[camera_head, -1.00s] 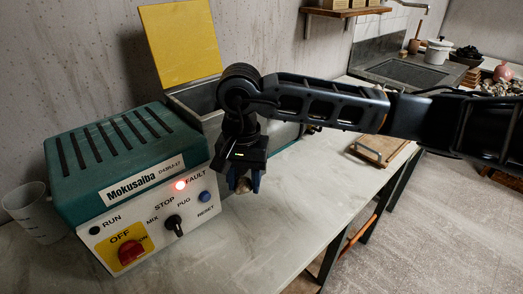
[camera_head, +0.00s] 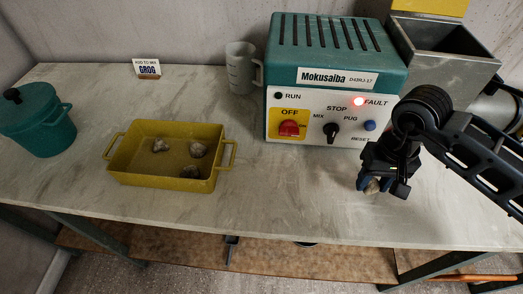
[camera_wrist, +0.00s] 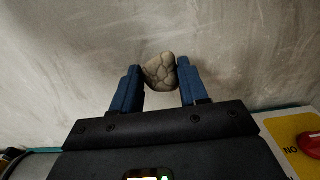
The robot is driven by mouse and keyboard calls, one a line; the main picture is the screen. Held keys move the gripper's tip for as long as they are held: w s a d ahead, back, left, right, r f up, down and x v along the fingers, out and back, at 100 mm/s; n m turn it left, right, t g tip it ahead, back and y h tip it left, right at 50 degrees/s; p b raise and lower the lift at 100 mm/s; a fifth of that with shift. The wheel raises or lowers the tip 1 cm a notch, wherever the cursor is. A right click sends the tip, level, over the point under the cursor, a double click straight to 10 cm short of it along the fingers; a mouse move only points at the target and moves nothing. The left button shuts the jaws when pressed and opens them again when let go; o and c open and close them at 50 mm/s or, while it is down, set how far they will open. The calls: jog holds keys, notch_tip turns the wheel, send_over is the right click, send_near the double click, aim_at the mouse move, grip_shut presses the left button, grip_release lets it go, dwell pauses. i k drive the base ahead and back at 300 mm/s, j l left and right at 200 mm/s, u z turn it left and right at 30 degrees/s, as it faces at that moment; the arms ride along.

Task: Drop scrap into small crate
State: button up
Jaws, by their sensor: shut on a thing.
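My gripper (camera_head: 372,186) is shut on a lumpy grey-beige scrap (camera_wrist: 160,72), held between its two blue fingers above the table, in front of the machine. The scrap also shows under the fingers in the head view (camera_head: 373,187). A yellow crate (camera_head: 150,180) with two side handles stands on the table to the left of my gripper, well apart from it. Several similar lumps (camera_head: 197,149) lie inside that crate.
The teal machine (camera_head: 337,45) with a lit red fault lamp stands at the back, beside a metal hopper (camera_head: 440,55). A clear jug (camera_head: 241,70), a small sign (camera_head: 147,69) and a teal lidded pot (camera_head: 40,125) stand further left. The table (camera_head: 290,190) between crate and gripper is clear.

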aim_at(178, 162)
jog(key=k+u, duration=0.25)
jog(key=u, duration=0.15)
jog(key=k+j+u, duration=0.15)
jog(key=u, duration=0.2)
jog(key=i+l+u, duration=0.15)
jog(key=l+u, duration=0.2)
jog(key=l, duration=0.35)
jog(key=l+u, duration=0.4)
jog(key=l, duration=0.3)
jog(key=i, duration=0.05)
